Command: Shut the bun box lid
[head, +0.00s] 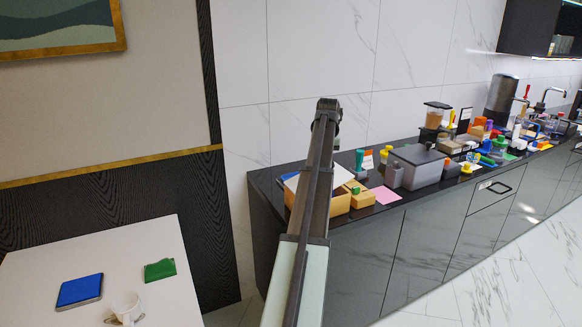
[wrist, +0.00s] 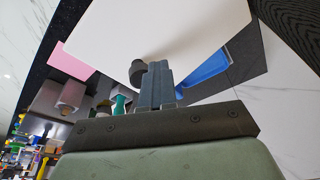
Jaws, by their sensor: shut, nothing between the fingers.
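A tan wooden box (head: 338,204), which looks like the bun box, stands at the left end of the dark counter, partly hidden behind my arm. A pale panel (head: 343,176), apparently its lid, shows at its top; its exact angle is unclear. In the wrist view a large cream panel (wrist: 190,28), likely this lid, fills the upper part. A dark round knob (wrist: 138,72) shows beside my fingers. My gripper (wrist: 155,82) is shut and empty, close to the panel; I cannot tell whether they touch.
A small tan box with a green knob (head: 358,195) and a pink sheet (head: 385,195) lie just right. A grey dark-lidded bin (head: 418,167) and cluttered items stand farther along. A blue item (wrist: 205,75) lies near my fingers. A white table (head: 60,260) is at left.

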